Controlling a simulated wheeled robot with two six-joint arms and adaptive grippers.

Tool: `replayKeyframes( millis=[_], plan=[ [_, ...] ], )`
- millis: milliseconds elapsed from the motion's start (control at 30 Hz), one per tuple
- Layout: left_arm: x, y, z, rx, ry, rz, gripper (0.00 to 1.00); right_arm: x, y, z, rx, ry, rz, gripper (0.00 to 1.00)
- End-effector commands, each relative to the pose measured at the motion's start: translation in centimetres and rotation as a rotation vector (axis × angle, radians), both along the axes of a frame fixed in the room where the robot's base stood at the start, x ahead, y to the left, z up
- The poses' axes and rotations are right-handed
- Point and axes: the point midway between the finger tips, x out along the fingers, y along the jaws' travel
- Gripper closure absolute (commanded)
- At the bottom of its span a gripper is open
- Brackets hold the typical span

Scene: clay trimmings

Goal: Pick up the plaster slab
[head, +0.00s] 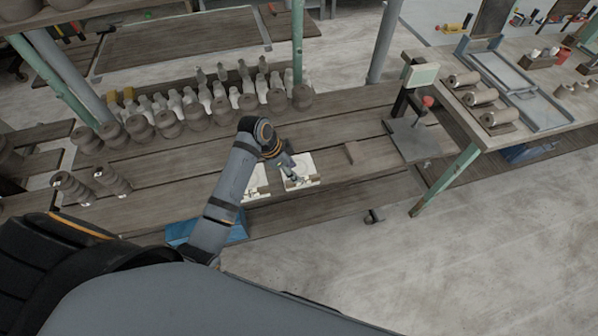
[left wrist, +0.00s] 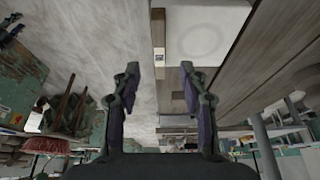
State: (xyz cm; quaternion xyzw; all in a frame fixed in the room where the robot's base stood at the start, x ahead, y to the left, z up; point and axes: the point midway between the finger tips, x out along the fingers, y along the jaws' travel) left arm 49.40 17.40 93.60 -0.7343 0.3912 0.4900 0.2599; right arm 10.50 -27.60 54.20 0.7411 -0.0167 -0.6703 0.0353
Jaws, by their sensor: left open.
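Two pale, squarish slabs that look like plaster lie side by side on the wooden bench (head: 390,165), near its front edge. The right slab (head: 308,163) is partly covered by my left gripper (head: 294,174). The left slab (head: 256,184) is partly hidden behind my arm. In the left wrist view, my left gripper (left wrist: 160,72) has its two fingers spread apart with nothing between them. A pale slab (left wrist: 205,35) with a faint round mark shows beyond the fingertips there, with a small dark-and-white tag near its edge. I cannot tell whether the fingers touch it. My right gripper is not in view.
Rows of brown pots (head: 170,125) and pale bottle-like pieces (head: 205,98) stand along the bench's back. A small brown block (head: 356,152) lies right of the slabs. A grey plate stand (head: 414,138) is at the bench's right end. A blue object (head: 238,229) sits below the front edge.

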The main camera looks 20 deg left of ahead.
Motion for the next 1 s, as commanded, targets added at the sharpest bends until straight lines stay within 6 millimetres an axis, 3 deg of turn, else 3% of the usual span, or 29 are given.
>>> replayKeyframes(
  millis=[333, 600, 833, 1000],
  plan=[
    [0.5, -0.9, -2.2, 0.0, 0.001, 0.002, 0.57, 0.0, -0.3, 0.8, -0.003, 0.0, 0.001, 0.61],
    [1.3, -2.3, -6.0, 0.0, 0.0, 0.001, 0.57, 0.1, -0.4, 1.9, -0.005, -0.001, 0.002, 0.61],
    [1.4, -2.4, -6.4, 0.002, -0.002, 0.001, 0.57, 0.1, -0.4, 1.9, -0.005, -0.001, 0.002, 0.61],
    [1.4, -2.4, -6.4, 0.002, -0.002, 0.001, 0.77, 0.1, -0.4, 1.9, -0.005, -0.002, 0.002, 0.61]
  ],
)
